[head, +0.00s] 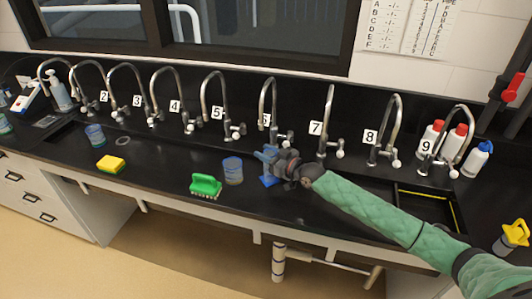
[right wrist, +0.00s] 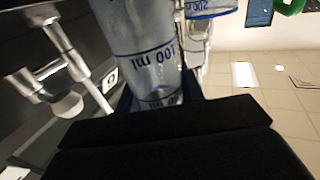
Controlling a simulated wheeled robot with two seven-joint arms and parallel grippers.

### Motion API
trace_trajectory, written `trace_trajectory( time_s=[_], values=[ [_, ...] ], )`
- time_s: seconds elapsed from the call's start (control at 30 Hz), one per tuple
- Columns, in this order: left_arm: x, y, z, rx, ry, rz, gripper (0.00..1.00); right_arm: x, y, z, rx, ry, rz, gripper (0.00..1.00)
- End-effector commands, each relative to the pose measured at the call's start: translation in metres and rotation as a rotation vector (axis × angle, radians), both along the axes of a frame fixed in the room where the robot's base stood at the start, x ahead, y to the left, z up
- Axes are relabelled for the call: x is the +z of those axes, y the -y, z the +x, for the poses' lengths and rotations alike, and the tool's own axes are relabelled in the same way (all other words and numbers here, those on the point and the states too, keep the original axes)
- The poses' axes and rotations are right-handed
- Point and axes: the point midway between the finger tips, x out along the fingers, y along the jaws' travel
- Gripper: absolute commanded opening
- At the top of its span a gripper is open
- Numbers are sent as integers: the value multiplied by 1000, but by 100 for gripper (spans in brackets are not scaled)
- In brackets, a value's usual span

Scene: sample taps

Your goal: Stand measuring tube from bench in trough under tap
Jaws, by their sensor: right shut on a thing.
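The measuring tube is clear with blue marks reading "100 ml" and shows large in the right wrist view (right wrist: 148,45). In the head view its blue base (head: 268,181) shows below my right gripper (head: 270,160). My right gripper is shut on the tube, in front of tap 6 (head: 266,105). The gripper hides much of the tube in the head view. Whether its base touches anything is unclear. The dark trough (head: 375,190) runs along the bench under the numbered taps. My left gripper is not in view.
A clear beaker (head: 232,171) stands just left of the gripper, with a green brush (head: 206,186) nearby. A yellow sponge (head: 110,164) and another beaker (head: 95,135) are further left. Red-capped bottles (head: 440,135) stand behind tap 9. Tap 7 (head: 327,125) rises right of the gripper.

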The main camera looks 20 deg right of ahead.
Motion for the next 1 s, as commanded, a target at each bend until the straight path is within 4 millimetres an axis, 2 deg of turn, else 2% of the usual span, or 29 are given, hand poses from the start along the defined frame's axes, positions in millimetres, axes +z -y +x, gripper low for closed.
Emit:
trace_trajectory(
  time_s=[0.03,0.13,0.53,0.67,0.73,1.0],
  values=[
    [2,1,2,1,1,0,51,-1,0,0,0,0,0,40],
    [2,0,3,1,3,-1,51,0,0,0,0,0,0,60],
    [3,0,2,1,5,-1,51,2,0,0,0,0,0,60],
    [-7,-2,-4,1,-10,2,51,-1,4,-7,0,0,0,60],
    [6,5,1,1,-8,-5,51,-2,8,-12,0,0,-1,60],
    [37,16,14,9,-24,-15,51,-2,28,-42,0,0,-1,60]
  ],
)
